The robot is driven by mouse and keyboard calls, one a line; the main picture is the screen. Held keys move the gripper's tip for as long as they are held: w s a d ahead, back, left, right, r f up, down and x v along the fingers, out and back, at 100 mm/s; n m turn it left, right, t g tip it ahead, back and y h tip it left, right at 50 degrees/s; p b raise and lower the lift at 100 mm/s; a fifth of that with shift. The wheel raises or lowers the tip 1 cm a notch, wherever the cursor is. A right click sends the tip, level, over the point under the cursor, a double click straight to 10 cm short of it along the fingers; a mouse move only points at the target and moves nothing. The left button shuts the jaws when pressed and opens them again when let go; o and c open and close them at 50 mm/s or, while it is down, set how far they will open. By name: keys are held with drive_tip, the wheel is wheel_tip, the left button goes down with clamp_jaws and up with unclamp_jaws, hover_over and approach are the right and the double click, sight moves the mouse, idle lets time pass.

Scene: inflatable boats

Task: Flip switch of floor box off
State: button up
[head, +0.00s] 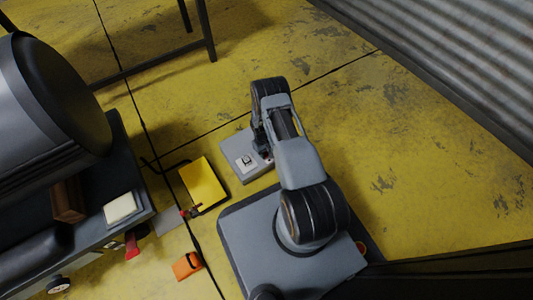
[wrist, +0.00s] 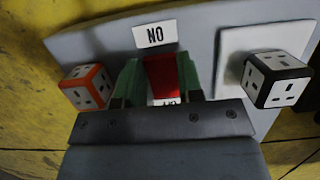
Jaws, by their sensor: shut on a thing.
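The grey floor box (head: 232,147) lies on the yellow floor in the head view, and its panel fills much of the wrist view (wrist: 210,38). A red switch (wrist: 162,68) sits on the panel between an ON label (wrist: 155,34) and an OFF label (wrist: 168,101), which is mostly hidden. My gripper (wrist: 159,80) has its green fingertips shut on the red switch, one on each side. In the head view my arm hides the switch and most of the gripper.
An orange-edged cube socket (wrist: 87,87) is left of the switch in the wrist view; a black-edged one (wrist: 276,79) is right. In the head view a yellow box (head: 204,183) and an orange object (head: 187,265) lie left. Floor to the right is clear.

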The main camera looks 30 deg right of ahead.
drive_tip(key=o, duration=0.9)
drive_tip(key=shift+o, duration=0.2)
drive_tip(key=p+v, duration=0.5)
drive_tip(key=v, duration=0.8)
drive_tip(key=shift+r+p, duration=0.3)
drive_tip(key=shift+r, duration=0.15)
